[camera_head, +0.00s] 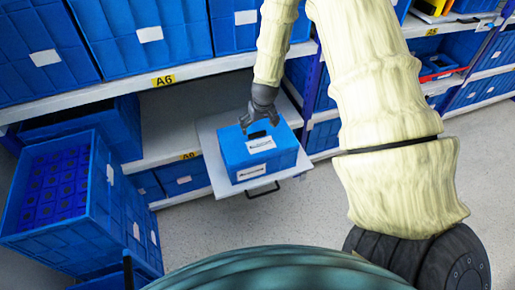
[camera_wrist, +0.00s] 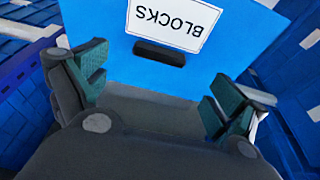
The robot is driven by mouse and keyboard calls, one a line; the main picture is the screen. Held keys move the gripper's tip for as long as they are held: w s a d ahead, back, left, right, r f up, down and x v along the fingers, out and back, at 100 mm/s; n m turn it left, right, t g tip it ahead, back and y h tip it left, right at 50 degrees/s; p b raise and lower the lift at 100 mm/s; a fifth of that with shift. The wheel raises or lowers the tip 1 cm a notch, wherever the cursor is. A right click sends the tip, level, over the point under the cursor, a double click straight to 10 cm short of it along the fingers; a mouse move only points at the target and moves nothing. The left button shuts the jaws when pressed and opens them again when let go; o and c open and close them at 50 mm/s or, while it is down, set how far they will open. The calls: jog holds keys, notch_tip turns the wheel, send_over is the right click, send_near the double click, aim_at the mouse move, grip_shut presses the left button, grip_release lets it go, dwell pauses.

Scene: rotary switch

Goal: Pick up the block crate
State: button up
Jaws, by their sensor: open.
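The block crate (camera_head: 283,158) is a closed-looking blue box on a light pull-out shelf board (camera_head: 212,150), left of centre in the head view. It has white labels on its top and front, and a dark slot or handle on top. In the wrist view the crate (camera_wrist: 95,25) shows a label reading BLOCKS upside down, with the dark handle (camera_wrist: 160,53) beside it. My gripper (camera_head: 262,122) is just over the crate's top, near the dark handle. In the wrist view my gripper (camera_wrist: 160,90) has its fingers spread apart, with nothing between them.
A larger blue crate with a grid of compartments (camera_head: 65,190) stands at the left. Shelves with blue bins (camera_head: 120,35) lie behind, and a shelf edge marked A6 (camera_head: 163,80) is above the pull-out board. Grey floor (camera_head: 310,215) is clear at the right.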

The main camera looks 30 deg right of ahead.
aim_at(257, 133)
jog(key=shift+p+x, duration=1.1)
jog(key=shift+x, duration=2)
jog(key=shift+s, duration=0.15)
jog(key=shift+d, duration=0.1)
grip_shut()
